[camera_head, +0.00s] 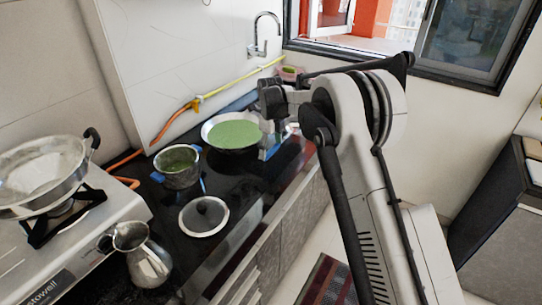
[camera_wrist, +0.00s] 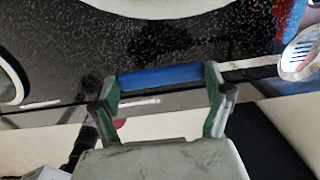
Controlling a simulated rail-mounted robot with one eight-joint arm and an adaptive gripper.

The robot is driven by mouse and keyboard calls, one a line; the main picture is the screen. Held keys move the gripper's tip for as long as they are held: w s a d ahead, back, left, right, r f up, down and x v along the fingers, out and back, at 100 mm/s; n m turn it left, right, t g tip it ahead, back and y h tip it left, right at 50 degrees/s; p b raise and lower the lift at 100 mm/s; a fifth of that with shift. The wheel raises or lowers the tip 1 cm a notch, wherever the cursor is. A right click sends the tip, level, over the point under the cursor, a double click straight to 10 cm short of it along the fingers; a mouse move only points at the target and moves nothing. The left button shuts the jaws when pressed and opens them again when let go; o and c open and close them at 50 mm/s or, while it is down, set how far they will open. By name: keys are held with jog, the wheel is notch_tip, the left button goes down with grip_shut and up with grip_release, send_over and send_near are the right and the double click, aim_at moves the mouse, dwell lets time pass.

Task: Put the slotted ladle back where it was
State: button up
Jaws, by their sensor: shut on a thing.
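My gripper (camera_wrist: 161,85) points down over the edge of the black counter in the wrist view. A blue bar-like piece (camera_wrist: 160,77) spans the gap between its fingertips and seems to touch both. A shiny metal head with slots (camera_wrist: 300,52), which looks like the slotted ladle, shows at the right edge of the wrist view, to the right of the fingers. In the head view my gripper (camera_head: 272,103) is at the far end of the counter, beside the pan, and the ladle cannot be made out clearly.
A tap (camera_head: 262,38) and window are behind.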

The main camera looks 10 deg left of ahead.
jog(key=shift+f, duration=2.1)
jog(key=o, duration=1.2)
jog(key=shift+c, duration=0.2)
